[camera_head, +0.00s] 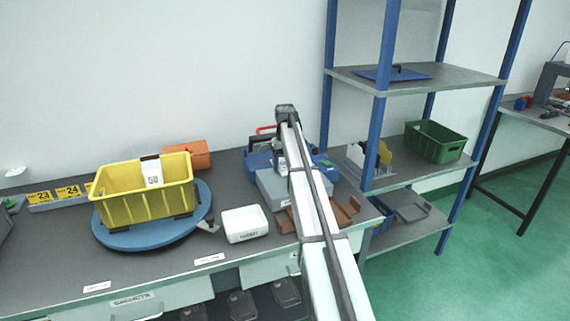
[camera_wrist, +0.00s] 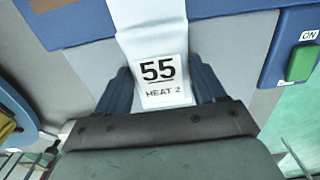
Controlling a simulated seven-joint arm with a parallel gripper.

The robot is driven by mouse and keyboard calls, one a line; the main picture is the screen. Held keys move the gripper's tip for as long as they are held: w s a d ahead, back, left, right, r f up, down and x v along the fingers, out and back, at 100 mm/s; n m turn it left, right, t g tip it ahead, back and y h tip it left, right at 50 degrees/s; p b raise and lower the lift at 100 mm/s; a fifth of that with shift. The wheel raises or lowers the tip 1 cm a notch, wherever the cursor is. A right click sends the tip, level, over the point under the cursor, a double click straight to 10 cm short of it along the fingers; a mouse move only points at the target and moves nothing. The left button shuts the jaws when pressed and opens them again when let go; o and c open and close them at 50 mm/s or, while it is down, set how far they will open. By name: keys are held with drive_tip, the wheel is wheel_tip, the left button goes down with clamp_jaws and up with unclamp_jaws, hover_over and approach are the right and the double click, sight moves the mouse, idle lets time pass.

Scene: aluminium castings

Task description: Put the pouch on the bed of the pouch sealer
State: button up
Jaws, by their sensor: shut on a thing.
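My gripper (camera_wrist: 162,84) is shut on a white pouch (camera_wrist: 150,42) with a label reading "55 HEAT 2". The pouch stretches away from the fingers across the blue bar and grey surface of the pouch sealer (camera_wrist: 228,28). I cannot tell whether it touches the bed. In the head view the pouch sealer (camera_head: 268,184), blue and grey with a red handle, stands at the right part of the bench, partly hidden by my arm. My gripper (camera_head: 281,165) is over it there, small and mostly hidden. A green ON button (camera_wrist: 302,62) shows on the sealer's right side in the wrist view.
A yellow crate (camera_head: 145,207) holding a labelled white pouch (camera_head: 152,172) stands on a round blue turntable (camera_head: 118,239). Brown castings (camera_head: 342,211) lie right of my arm. A blue-post shelf (camera_head: 378,130) stands close on the right.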

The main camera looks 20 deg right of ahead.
drive_tip(key=o, duration=1.2)
drive_tip(key=shift+f, duration=0.1)
wheel_tip(320, 180, up, 12)
idle(0.3)
